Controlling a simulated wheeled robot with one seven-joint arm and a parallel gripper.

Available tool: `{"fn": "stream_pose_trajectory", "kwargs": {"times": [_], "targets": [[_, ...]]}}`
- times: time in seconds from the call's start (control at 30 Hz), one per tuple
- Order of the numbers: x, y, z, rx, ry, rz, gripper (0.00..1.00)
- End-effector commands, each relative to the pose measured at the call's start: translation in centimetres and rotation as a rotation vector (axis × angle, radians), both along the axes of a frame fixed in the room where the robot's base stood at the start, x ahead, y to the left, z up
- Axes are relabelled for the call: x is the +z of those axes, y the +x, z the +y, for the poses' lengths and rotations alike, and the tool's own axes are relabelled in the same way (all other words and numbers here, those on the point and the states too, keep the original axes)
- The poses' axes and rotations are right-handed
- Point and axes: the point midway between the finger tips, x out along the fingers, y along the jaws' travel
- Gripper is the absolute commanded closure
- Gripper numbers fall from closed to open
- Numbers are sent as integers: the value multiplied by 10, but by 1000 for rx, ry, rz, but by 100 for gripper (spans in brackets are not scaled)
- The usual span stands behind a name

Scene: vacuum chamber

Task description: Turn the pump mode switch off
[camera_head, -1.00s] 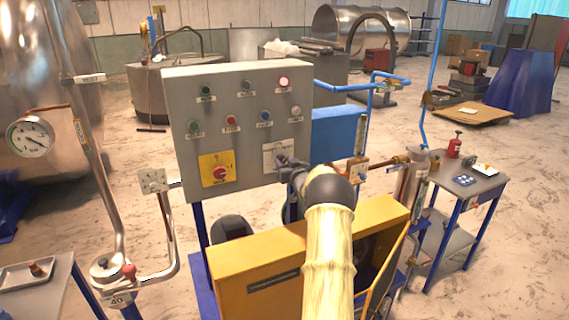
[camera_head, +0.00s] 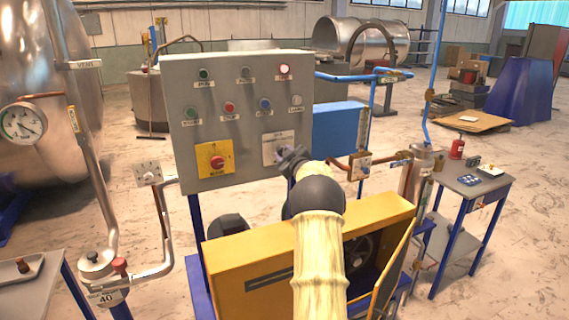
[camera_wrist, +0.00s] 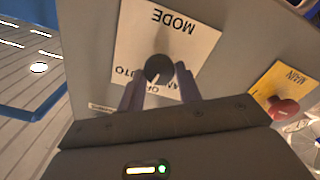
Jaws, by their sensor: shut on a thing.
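The pump mode switch (camera_wrist: 159,68) is a dark round knob on a white label plate marked MODE, which shows upside down in the wrist view. My gripper (camera_wrist: 160,80) is shut on this knob, with one finger on each side. A small light mark shows on the knob's lower edge. The fingers cover part of the position words, so I cannot tell the exact setting. In the head view, the white label plate (camera_head: 275,151) shows on the grey control panel (camera_head: 185,115), with my gripper at its lower right; the knob is hidden there.
A red main switch (camera_head: 217,163) on a yellow plate (camera_head: 205,178) sits left of the mode switch. The yellow pump housing (camera_head: 250,270) stands below, and copper piping (camera_head: 345,161) lies to the right.

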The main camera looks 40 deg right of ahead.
Motion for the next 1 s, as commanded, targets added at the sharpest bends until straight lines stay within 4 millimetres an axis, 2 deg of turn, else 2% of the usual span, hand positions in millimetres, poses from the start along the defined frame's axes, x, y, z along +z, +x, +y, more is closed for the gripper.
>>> {"fn": "stream_pose_trajectory", "kwargs": {"times": [0.03, 0.33, 0.87, 0.9, 0.97, 1.0], "targets": [[-5, 0, 1, 1, -35, 8, 88], [-2, 1, 1, 1, -181, 43, 88], [-1, 0, 1, 1, -212, 53, 88], [-1, 0, 1, 1, -212, 53, 58], [-1, 0, 1, 1, -212, 53, 46], [-1, 0, 1, 1, -211, 53, 45]]}}
